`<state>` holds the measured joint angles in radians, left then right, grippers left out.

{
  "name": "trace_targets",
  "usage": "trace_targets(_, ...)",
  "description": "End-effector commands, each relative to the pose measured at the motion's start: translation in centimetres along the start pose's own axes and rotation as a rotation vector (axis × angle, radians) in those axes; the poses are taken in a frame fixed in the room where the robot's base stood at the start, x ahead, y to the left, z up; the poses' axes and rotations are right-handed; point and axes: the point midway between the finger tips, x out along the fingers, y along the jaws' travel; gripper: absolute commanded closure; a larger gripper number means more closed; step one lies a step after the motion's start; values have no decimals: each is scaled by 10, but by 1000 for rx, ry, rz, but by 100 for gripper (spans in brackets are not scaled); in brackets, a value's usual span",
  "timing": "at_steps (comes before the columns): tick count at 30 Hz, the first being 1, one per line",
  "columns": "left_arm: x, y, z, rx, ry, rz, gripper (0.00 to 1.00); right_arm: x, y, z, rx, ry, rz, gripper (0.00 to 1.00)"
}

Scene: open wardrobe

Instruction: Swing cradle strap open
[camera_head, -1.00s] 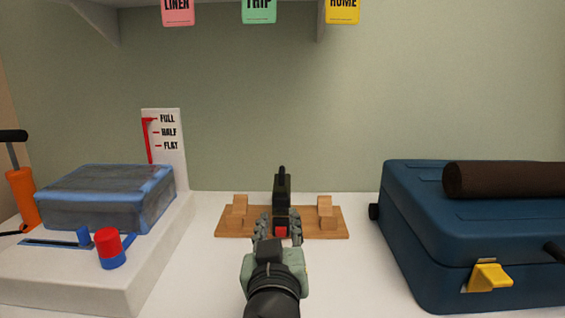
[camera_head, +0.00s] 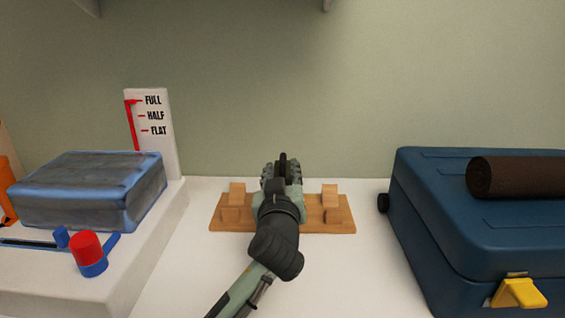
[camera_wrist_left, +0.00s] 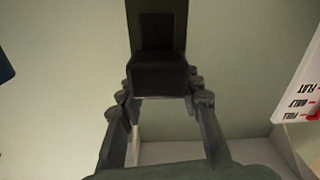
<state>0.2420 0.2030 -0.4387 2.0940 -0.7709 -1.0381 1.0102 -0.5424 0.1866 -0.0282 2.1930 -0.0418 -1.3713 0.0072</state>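The black strap shows above my left gripper (camera_head: 281,172) as a dark tip (camera_head: 283,158). My arm hides the cradle's middle and the strap's lower part. In the left wrist view, the dark strap (camera_wrist_left: 158,45) with its blocky end stands between my left fingers (camera_wrist_left: 160,92). One finger lies close against each side of it, and they look closed on it. My right gripper is not in view.
A blue case (camera_head: 440,210) with a yellow latch and a brown roll (camera_head: 510,177) stands at the right. At the left, a wrapped grey-blue bundle (camera_head: 90,190) and a red knob (camera_head: 86,246) sit on a white raised base (camera_head: 140,270). Bare surface lies on both sides of the cradle.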

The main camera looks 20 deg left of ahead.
Motion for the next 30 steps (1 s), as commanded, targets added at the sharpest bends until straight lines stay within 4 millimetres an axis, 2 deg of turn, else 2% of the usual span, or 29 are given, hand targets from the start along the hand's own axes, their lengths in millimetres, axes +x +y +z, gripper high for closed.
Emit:
trace_targets(3, 16, 0, -1, 3, 1, 0, 66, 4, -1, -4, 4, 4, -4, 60)
trace_targets(6, 24, 0, -1, 0, 2, 1, 66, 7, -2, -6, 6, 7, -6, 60)
trace_targets(16, 28, 0, 0, -1, 0, 1, 66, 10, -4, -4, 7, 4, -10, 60)
trace_targets(17, 28, 0, 0, -1, 0, 1, 67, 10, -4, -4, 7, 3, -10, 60)
trace_targets(25, 27, 0, 0, -1, 0, 1, 100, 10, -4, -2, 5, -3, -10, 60)
trace_targets(30, 27, 0, 0, 0, 0, 0, 100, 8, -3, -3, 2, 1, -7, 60)
